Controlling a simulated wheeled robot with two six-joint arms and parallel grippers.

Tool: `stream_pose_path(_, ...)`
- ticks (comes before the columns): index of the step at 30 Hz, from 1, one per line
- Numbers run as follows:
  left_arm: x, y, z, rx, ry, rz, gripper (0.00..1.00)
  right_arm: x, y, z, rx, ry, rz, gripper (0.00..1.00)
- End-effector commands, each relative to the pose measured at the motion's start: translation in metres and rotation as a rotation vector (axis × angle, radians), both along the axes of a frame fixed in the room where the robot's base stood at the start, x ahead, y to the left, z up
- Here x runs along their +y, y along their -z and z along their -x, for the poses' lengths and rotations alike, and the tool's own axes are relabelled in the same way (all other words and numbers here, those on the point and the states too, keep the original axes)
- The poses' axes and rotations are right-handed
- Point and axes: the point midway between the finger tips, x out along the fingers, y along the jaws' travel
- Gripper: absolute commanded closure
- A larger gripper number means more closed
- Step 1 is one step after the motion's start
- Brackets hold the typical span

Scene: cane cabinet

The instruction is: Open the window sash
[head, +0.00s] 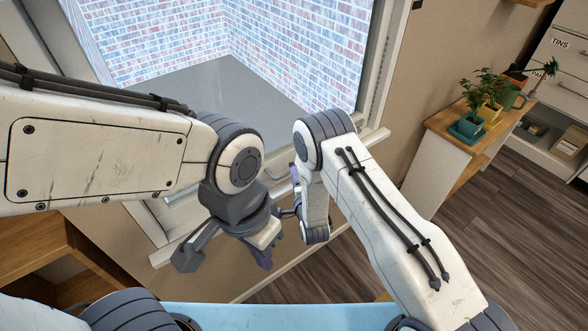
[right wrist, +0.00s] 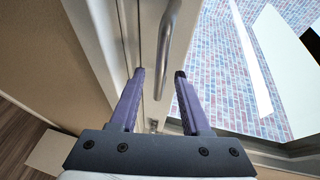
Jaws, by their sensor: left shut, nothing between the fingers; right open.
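The window sash (head: 374,62) is a pale frame around a pane, with a brick wall behind it. It also shows in the right wrist view (right wrist: 186,30). A curved grey metal handle (right wrist: 166,45) stands on the sash; part of it shows in the head view (head: 275,174) between my arms. My right gripper (right wrist: 158,73) is open, its purple fingers either side of the handle's line; I cannot tell whether they touch it. In the head view its fingers are mostly hidden by my arm. My left gripper (head: 266,259) is shut and empty, below the handle, in front of the sill.
A wooden-topped cabinet (head: 455,122) with potted plants (head: 478,110) stands at right. White drawers (head: 565,50) are at far right. A wooden shelf (head: 40,245) is at lower left. Bare wood floor (head: 500,215) lies at lower right. My two arms are close together at the window.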

Motion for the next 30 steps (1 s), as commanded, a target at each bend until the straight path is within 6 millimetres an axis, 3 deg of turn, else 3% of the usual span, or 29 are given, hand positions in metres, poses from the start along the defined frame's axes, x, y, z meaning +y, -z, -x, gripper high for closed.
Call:
stream_pose_path(6, 0.000, -0.002, 0.000, 0.000, 0.000, 0.000, 1.00, 0.005, 0.004, -0.023, 0.000, 0.001, 0.001, 0.53)
stream_pose_path(16, 0.000, -0.002, 0.000, 0.000, 0.000, 0.000, 1.00, 0.008, 0.005, -0.027, 0.000, -0.002, 0.002, 0.53)
stream_pose_path(17, 0.000, -0.002, 0.000, 0.000, 0.000, 0.000, 1.00, 0.008, 0.005, -0.027, 0.000, -0.002, 0.002, 0.57)
stream_pose_path(20, 0.000, -0.002, 0.000, 0.000, 0.000, 0.000, 1.00, 0.009, 0.005, -0.027, 0.000, -0.003, 0.001, 0.95)
stream_pose_path(21, 0.000, -0.002, 0.000, 0.000, 0.000, 0.000, 1.00, 0.009, 0.005, -0.027, 0.000, -0.003, 0.001, 1.00)
stream_pose_path(30, 0.000, -0.002, 0.000, 0.000, 0.000, 0.000, 1.00, 0.009, 0.005, -0.026, 0.000, -0.004, 0.001, 1.00)
